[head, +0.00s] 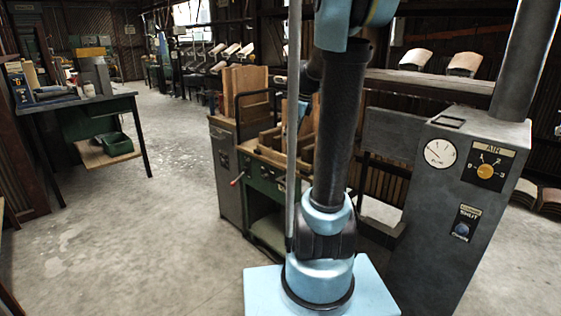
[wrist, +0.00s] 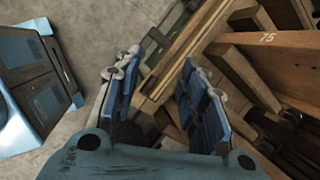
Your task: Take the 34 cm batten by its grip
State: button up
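In the wrist view my gripper (wrist: 158,66) is open, its two blue-padded fingers apart with nothing held between them. Wooden pieces lie below and beyond the fingers, including a long pale strip (wrist: 186,42) running diagonally behind the gap. A brown board marked 75 (wrist: 275,42) is at the right. I cannot tell which piece is the 34 cm batten, nor make out its grip. In the head view wooden pieces (head: 270,138) sit on a green bench (head: 268,172), partly hidden by my arm. My gripper is not clearly visible there.
A grey cabinet (head: 460,200) with a round gauge and an AIR dial stands right of my arm. Upright boards (head: 245,92) stand behind the green bench. A workbench (head: 85,100) with a green bin (head: 115,144) is at the left. The concrete floor (head: 150,220) between is clear.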

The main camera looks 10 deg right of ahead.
aim_at(282, 154)
jog(key=w+d+m, duration=0.2)
jog(key=w+m, duration=0.3)
jog(key=w, duration=0.3)
jog(key=x, duration=1.7)
jog(key=shift+w+a+f, duration=0.15)
jog(key=shift+w+a, duration=0.15)
jog(key=shift+w, duration=0.05)
grip_shut()
